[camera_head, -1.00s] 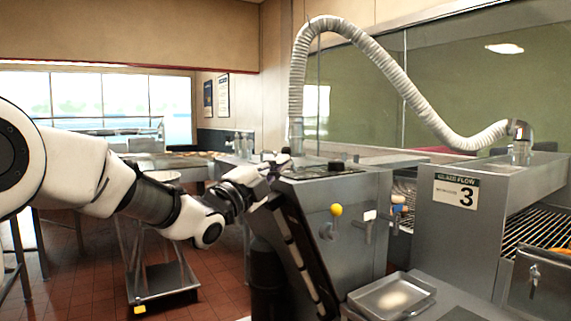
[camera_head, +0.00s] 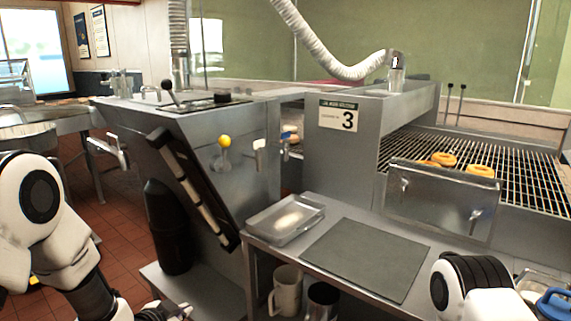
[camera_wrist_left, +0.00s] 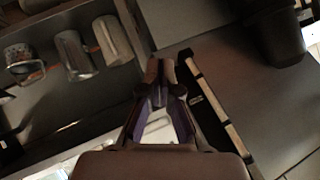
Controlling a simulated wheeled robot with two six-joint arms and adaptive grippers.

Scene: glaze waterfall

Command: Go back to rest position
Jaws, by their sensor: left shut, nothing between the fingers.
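My left gripper (camera_head: 168,313) is at the bottom edge of the head view, low in front of the glazing machine, and only part of it shows. In the left wrist view its fingers (camera_wrist_left: 161,72) are together at the tips, with nothing between them. The left arm hangs down at the left of the head view. My right arm shows at the bottom right; its gripper is outside the picture.
The glazing machine (camera_head: 215,140) with a yellow knob stands ahead. A steel shelf unit holds a tray (camera_head: 285,219), a grey mat (camera_head: 366,258) and mugs (camera_head: 287,290) below. A dark cylinder (camera_head: 168,225) stands left. Doughnuts (camera_head: 444,159) lie on the rack.

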